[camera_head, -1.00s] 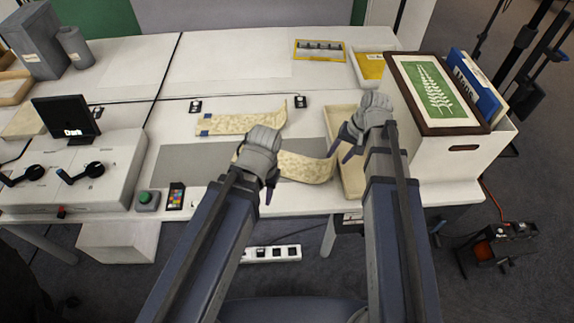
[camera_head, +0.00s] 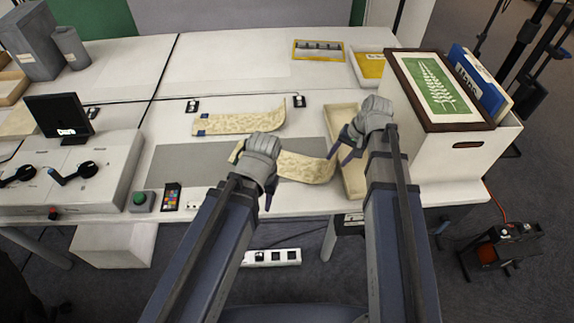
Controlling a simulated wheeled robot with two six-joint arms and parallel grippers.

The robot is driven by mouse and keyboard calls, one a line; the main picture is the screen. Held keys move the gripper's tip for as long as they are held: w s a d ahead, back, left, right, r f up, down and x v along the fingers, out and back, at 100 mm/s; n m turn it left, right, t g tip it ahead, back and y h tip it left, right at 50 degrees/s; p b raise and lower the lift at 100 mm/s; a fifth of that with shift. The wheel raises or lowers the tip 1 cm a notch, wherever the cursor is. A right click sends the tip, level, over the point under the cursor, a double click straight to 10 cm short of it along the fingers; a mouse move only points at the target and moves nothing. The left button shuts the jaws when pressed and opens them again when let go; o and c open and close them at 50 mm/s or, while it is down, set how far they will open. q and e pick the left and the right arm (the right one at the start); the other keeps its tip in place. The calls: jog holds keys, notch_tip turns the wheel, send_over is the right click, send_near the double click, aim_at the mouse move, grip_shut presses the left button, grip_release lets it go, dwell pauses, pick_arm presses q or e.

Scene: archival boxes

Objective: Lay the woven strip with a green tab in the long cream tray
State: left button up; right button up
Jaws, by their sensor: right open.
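One woven cream strip (camera_head: 305,167) lies on the grey mat, and its left part passes behind my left gripper. No green tab shows clearly on it. A second woven strip (camera_head: 240,122) lies farther back with a dark blue tab (camera_head: 200,126) at its left end. The long cream tray (camera_head: 340,115) stands right of the mat, partly hidden by my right gripper. My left gripper (camera_head: 262,180) is over the front strip; whether it holds the strip is hidden. My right gripper (camera_head: 347,148) is open at the tray's left side, near the front strip's right end.
A white box (camera_head: 468,155) with a framed green leaf print (camera_head: 435,88) stands right of the tray. A yellow-lined tray (camera_head: 370,65) is behind. A green button (camera_head: 140,200), colour card (camera_head: 171,197) and dark screen (camera_head: 60,117) are at left. The back table is mostly clear.

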aim_at(335, 162)
jog(key=b+x, duration=0.3)
jog(key=x, duration=0.1)
jog(key=shift+f, duration=0.15)
grip_shut()
dwell(1.3)
